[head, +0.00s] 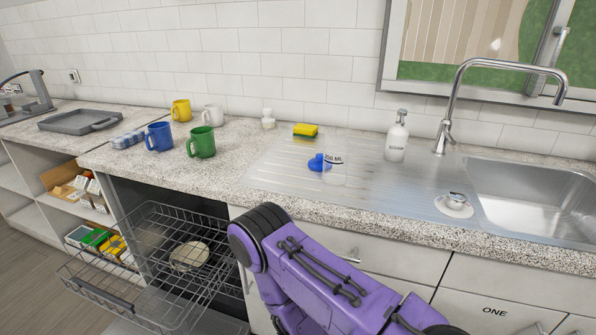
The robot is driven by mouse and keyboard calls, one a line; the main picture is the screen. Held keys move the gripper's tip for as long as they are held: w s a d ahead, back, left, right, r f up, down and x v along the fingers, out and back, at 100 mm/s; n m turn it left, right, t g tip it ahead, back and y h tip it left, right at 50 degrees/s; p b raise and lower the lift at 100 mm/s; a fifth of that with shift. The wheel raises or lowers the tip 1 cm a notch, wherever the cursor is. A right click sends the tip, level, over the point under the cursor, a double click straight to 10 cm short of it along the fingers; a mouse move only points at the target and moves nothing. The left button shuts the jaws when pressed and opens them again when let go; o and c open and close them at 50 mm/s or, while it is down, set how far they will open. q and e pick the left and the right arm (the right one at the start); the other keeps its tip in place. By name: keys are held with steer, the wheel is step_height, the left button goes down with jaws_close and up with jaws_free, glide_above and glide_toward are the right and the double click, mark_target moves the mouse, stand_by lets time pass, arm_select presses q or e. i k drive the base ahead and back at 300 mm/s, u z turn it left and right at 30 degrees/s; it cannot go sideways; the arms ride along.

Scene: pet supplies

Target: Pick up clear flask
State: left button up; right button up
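The clear flask (336,174) is on the ribbed steel drainboard left of the sink. It is see-through, with dark "ML" lettering near its top. A blue round piece (318,162) is at its left side; I cannot tell whether it is attached to the flask. One of my purple arms crosses the lower middle of the head view, in front of the counter and below the flask. Its gripper does not show. My other gripper is also out of view.
A soap dispenser (396,137), a yellow sponge (305,130) and a tall faucet (446,125) stand behind the flask. The sink (540,200) is at right. Several mugs, including a green one (201,142), stand at left. A wire dishwasher rack (150,245) is pulled out below.

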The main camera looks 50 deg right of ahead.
mark_target(336, 137)
steer(key=z, duration=1.5)
steer(key=k, duration=0.55)
steer(key=u, duration=0.75)
steer(key=i, duration=0.8)
steer(key=z, duration=0.3)
